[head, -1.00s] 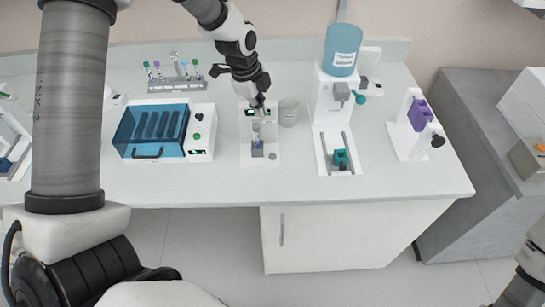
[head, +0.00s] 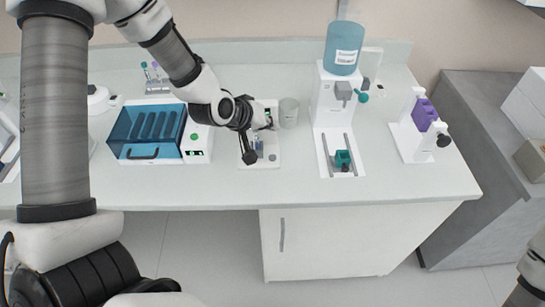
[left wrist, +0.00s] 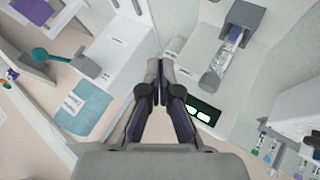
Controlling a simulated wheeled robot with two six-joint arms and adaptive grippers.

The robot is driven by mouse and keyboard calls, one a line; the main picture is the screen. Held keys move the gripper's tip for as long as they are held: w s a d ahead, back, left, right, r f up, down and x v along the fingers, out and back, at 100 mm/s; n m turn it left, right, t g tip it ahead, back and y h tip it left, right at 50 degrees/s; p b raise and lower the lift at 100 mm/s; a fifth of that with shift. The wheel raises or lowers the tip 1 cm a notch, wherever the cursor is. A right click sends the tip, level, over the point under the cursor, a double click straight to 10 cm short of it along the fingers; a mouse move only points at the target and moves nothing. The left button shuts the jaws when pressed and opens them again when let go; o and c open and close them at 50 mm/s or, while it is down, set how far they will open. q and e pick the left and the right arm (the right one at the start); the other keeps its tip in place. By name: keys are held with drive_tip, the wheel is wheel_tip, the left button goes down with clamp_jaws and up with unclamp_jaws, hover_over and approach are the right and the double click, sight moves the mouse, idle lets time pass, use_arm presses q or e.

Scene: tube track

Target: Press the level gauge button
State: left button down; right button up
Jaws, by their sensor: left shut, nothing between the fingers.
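The level gauge (head: 272,160) is a white stand at the middle of the table in the head view, holding a clear tube upright in a small grey holder. In the left wrist view its dark display (left wrist: 203,110) is lit with pale marks, and the tube (left wrist: 220,65) stands in its holder. My left gripper (head: 266,121) is over the gauge's back part and hides some of it. In the left wrist view my left gripper (left wrist: 165,68) is shut and empty, its tips beside the display. I cannot make out the button, or whether the tips touch the gauge.
A grey cup (head: 288,113) stands just right of the gauge. A dispenser with a blue bottle (head: 343,48) is further right, then a stand with a purple block (head: 424,114). A blue-lidded box (head: 148,132) is to the left. The table's front strip is clear.

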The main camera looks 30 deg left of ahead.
sight(271, 157)
use_arm(q)
drive_tip(key=shift+f, duration=0.15)
wheel_tip(271, 157, down, 8)
drive_tip(key=b, duration=0.7)
drive_tip(key=shift+f, duration=0.25)
drive_tip(key=shift+f+b, duration=0.1)
drive_tip(key=shift+b, duration=0.2)
idle(0.6)
drive_tip(key=shift+f, duration=0.35)
drive_tip(key=shift+f+b, duration=0.45)
drive_tip(key=shift+b, duration=0.1)
idle(0.5)
drive_tip(key=shift+r+p, duration=0.75)
drive_tip(key=shift+r, duration=0.2)
